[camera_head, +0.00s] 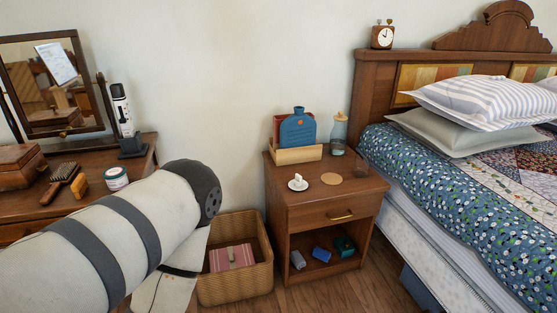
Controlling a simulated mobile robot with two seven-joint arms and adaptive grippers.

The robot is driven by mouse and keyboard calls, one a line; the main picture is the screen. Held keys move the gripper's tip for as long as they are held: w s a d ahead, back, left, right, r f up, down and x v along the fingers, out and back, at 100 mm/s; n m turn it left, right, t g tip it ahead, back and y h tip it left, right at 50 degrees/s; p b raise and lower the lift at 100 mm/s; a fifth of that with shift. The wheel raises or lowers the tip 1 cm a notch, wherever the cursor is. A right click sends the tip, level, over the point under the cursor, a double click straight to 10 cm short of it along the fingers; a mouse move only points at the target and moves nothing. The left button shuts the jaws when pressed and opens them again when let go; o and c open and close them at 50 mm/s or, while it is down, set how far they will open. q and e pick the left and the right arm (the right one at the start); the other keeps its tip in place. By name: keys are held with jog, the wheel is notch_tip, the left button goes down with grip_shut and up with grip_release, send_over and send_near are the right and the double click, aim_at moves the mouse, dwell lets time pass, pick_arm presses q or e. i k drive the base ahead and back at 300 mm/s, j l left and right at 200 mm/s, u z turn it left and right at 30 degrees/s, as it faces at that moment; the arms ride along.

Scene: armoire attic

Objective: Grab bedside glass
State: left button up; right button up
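A wooden nightstand (325,210) stands right of centre, beside the bed. On its top at the back right is a clear glass carafe (339,136) with a stopper. A faint, clear shape that looks like a small drinking glass (361,168) stands near the right edge of the top; its outline is hard to make out. A round cork-coloured coaster (331,179) lies bare left of it. My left arm reaches in from the left, apart from the nightstand, but its gripper fingers are not visible. My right gripper is not in view.
A white saucer (298,186) with a small white item and a wooden holder (297,155) with a blue hot-water bottle (298,128) share the nightstand top. A wicker basket (235,283) stands left of it. The bed (450,200) closes the right side. A dresser (125,197) is left.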

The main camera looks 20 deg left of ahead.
aim_at(362, 166)
jog(key=i+j+z, duration=0.15)
jog(key=i, duration=0.3)
jog(key=i+z, duration=0.1)
jog(key=i, duration=0.35)
jog(key=i+j+z, duration=0.15)
jog(key=i, duration=0.25)
jog(key=i+j+z, duration=0.1)
jog(key=i+j, duration=0.2)
jog(key=i, duration=0.15)
